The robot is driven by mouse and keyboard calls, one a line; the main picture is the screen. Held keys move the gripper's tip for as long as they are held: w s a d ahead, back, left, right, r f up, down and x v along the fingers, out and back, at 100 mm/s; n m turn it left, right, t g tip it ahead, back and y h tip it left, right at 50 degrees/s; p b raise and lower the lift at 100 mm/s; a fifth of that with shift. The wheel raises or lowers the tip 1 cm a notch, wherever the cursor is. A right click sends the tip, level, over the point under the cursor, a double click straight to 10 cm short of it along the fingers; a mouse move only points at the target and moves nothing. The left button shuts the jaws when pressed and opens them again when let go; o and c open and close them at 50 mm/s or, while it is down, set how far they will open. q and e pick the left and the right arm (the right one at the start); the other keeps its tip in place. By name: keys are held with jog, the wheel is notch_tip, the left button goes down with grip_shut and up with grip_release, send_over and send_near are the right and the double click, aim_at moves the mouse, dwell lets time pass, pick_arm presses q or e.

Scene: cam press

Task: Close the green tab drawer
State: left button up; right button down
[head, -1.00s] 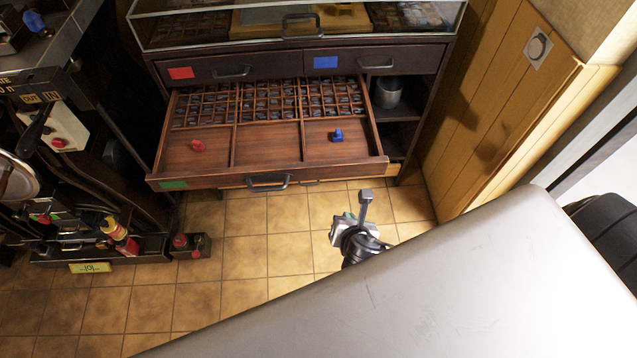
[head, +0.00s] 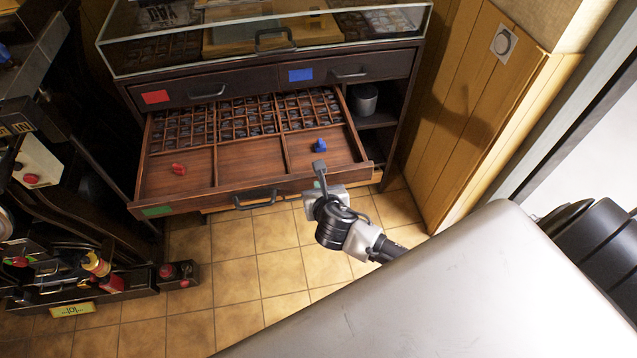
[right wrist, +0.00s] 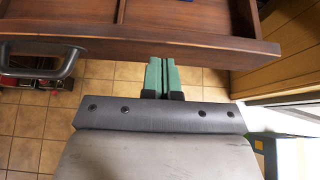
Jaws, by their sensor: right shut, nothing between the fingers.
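The green tab drawer (head: 228,197) is pulled out from the dark wooden cabinet, with a green label (head: 157,211) at the left of its front. Its black handle (head: 256,200) is at the middle of the front; it also shows at the left in the right wrist view (right wrist: 52,65). My right gripper (head: 319,172) is at the right part of the drawer front. In the right wrist view its green fingers (right wrist: 162,76) are shut and empty, pointing at the front board; contact cannot be told for sure. My left gripper is not in view.
Inside the drawer are type compartments, a red piece (head: 178,169) and a blue piece (head: 320,146). Shut drawers with red (head: 155,97) and blue labels (head: 301,75) are above. A metal cup (head: 364,99) stands on a shelf. A wood-panelled wall (head: 478,110) is at the right.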

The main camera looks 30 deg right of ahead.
jog(key=shift+w+d, duration=0.25)
jog(key=shift+w, duration=0.7)
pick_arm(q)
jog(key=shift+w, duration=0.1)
